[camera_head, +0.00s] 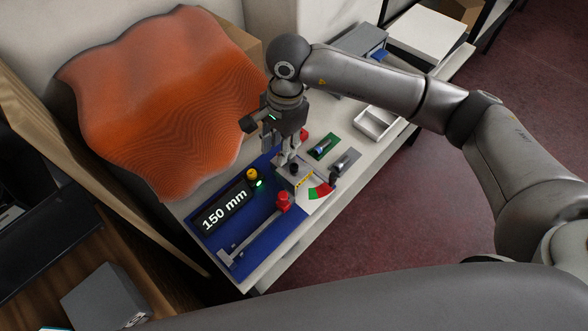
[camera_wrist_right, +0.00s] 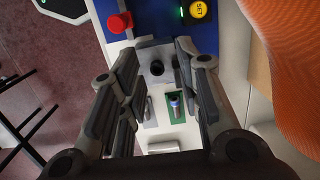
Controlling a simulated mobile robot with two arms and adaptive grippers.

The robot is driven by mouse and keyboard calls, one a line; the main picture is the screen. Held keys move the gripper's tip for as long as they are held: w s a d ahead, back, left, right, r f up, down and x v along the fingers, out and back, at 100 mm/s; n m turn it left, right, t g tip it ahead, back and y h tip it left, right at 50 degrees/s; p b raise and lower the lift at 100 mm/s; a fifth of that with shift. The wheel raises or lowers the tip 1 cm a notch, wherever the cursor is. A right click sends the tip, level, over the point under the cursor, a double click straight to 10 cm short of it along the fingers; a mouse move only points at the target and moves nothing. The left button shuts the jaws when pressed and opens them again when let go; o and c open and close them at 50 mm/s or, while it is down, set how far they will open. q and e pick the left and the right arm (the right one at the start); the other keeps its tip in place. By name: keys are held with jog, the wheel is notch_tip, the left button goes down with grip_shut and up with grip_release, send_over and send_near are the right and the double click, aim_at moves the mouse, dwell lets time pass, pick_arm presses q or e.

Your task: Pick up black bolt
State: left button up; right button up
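A black, round-topped piece (camera_head: 294,168), which looks like the black bolt, stands on a light grey block on the blue panel (camera_head: 252,236). In the right wrist view this black bolt (camera_wrist_right: 157,68) shows between the fingers, slightly beyond the tips. My right gripper (camera_head: 288,158) points down just above the block, with its fingers apart and nothing between them; it also shows open in the wrist view (camera_wrist_right: 160,50). I cannot tell whether a fingertip touches the block. My left gripper is not in view.
A "150 mm" display (camera_head: 225,207), yellow button (camera_head: 252,174) and red knob (camera_head: 283,200) are close by. A green plate (camera_head: 323,148) and a grey plate (camera_head: 346,163) hold small parts. A white tray (camera_head: 375,124) stands behind. An orange rippled sheet (camera_head: 170,95) rises at left.

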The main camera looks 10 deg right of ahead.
jog(key=w+d+h, duration=0.1)
jog(key=d, duration=0.2)
jog(key=p, duration=0.1)
send_over(293, 166)
notch_tip(293, 166, down, 5)
jog(key=shift+s+a+r, duration=0.1)
jog(key=shift+a+r, duration=0.05)
jog(key=f+p, duration=0.1)
jog(key=f, duration=0.1)
jog(key=f+p, duration=0.1)
jog(key=f, duration=0.1)
jog(key=shift+d+f, duration=0.2)
jog(key=shift+f, duration=0.65)
grip_shut()
